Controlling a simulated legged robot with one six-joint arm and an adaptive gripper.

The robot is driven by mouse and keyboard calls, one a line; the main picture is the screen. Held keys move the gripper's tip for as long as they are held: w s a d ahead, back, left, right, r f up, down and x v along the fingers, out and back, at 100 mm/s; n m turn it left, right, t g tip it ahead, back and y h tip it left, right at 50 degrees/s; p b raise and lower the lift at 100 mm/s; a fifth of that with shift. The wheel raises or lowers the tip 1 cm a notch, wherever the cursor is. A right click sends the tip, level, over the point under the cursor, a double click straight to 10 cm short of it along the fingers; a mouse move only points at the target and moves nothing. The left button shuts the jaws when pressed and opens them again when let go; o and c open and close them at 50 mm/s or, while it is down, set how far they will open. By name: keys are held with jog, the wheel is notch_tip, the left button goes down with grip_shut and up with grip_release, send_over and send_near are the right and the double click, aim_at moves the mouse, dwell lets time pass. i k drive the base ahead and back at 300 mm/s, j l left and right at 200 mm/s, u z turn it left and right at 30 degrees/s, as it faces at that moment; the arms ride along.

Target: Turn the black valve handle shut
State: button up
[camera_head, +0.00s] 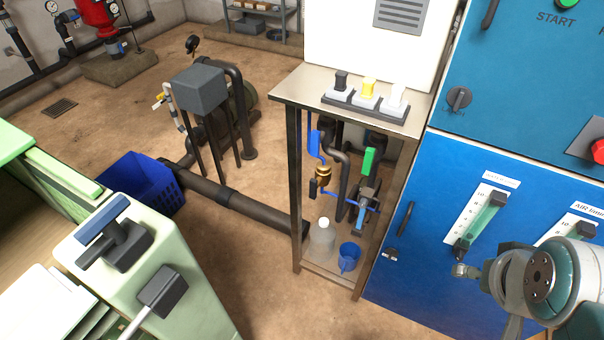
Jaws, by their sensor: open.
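A small black handle (313,188) sits low on the left of the pipework under the steel-topped stand, below a brass fitting (323,172). It is small and partly shaded, so its exact angle is hard to tell. A blue handle (315,144) is above it. A green handle (368,161) stands upright on the right branch. My arm shows only as a grey jointed part at the bottom right, in front of the blue cabinet. My gripper cannot be made out, and no part of the arm touches the pipework.
The steel stand (290,92) has legs around the pipework and black, yellow and white switches on top. A bottle (322,235) and blue cup (348,256) stand on its lower shelf. A blue cabinet (425,210) adjoins it.

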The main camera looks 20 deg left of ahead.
aim_at(313, 182)
jog(key=u, duration=1.05)
